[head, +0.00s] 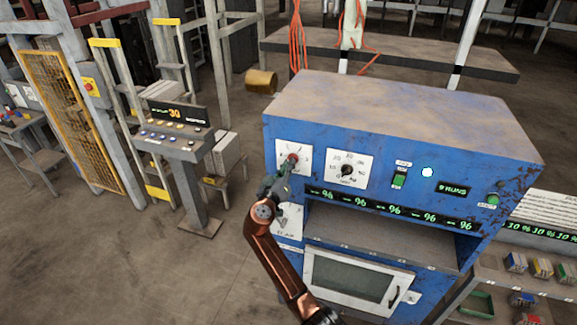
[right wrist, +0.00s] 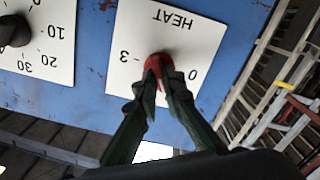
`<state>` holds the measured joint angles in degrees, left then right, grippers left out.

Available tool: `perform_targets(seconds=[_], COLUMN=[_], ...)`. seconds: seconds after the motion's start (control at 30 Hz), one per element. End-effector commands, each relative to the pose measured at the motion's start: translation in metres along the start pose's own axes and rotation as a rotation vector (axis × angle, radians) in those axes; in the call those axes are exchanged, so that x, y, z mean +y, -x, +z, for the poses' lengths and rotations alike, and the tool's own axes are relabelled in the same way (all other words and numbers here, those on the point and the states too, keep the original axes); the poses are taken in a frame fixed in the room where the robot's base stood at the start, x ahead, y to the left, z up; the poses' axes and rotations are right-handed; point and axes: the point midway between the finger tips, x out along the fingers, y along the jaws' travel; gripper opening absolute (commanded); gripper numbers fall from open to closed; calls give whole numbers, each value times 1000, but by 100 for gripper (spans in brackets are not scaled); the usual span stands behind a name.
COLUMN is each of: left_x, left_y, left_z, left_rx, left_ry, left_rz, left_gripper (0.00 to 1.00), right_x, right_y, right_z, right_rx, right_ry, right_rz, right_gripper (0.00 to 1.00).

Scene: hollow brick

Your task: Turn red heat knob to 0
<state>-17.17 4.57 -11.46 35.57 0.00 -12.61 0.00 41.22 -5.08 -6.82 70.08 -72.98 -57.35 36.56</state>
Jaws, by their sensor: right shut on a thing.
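The red heat knob (head: 291,160) is on a white plate (head: 304,152) at the upper left of the blue machine's front. In the right wrist view the knob (right wrist: 157,64) sits on the plate marked HEAT (right wrist: 180,40), with 3 and 0 printed on either side, upside down. My right gripper (head: 283,171) has its green fingertips (right wrist: 160,75) shut on the red knob. The fingers cover part of it, and its exact setting cannot be told. My left gripper is not in view.
A second plate with a black knob (head: 347,170) is right of the heat plate. Green switches (head: 399,180) and a display reading 9 RUNS (head: 453,189) are further right. A shelf opening and a windowed door (head: 350,277) lie below. A control console (head: 175,128) stands at the left.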

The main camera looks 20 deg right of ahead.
Motion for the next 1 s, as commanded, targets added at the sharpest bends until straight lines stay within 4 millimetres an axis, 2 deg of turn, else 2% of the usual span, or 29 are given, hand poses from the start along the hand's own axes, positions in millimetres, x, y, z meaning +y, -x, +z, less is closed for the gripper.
perform_targets(seconds=[0.27, 0.57, 1.0], left_x=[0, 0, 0], left_y=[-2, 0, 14], left_z=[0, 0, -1], left_rx=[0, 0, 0], left_ry=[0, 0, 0], left_rz=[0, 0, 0], left_gripper=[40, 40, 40], right_x=[-1, -2, -3], right_y=[0, 0, 0], right_z=[1, 1, 1], right_rx=[-1, 0, -1], right_ry=[134, 404, 799], right_rz=[-1, -2, -2], right_gripper=[0, 0, 0])
